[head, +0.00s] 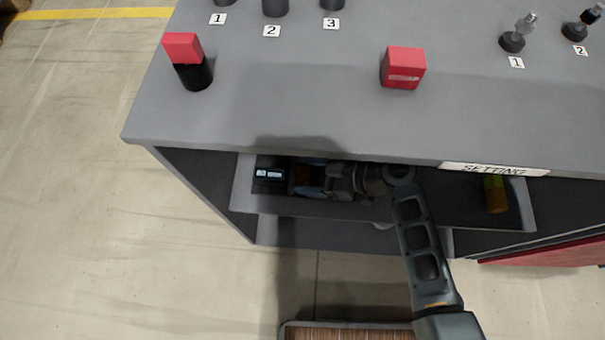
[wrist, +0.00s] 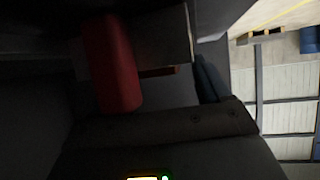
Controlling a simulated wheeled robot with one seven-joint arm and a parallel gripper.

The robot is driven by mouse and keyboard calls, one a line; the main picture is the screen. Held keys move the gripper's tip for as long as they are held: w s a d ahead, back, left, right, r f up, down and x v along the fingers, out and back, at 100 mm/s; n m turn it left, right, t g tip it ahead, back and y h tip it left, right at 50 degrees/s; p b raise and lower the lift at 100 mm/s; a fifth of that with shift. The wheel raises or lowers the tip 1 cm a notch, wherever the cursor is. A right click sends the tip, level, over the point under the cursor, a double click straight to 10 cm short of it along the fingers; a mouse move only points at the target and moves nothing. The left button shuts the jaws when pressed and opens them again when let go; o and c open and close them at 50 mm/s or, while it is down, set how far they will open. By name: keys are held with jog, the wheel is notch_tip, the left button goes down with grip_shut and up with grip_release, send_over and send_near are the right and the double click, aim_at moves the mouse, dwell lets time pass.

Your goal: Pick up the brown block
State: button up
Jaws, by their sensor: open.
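A small brown block (head: 301,175) shows in part inside the dark shelf under the grey table, just left of my gripper. My gripper (head: 313,176) reaches left into the shelf, open, with its fingertips close at the block. The fingers and the shadow hide much of it, and I cannot tell whether they touch it. In the dark wrist view, a rounded dark red shape (wrist: 112,65) stands left of centre; I cannot tell what it is.
A black device with a lit label (head: 270,174) sits left of the block. A yellow-green and brown item (head: 495,193) stands at the shelf's right. The tabletop (head: 290,100) is above my gripper and bears two red blocks (head: 183,47) (head: 403,67).

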jog(key=shift+r, duration=0.1)
jog(key=c, duration=1.4)
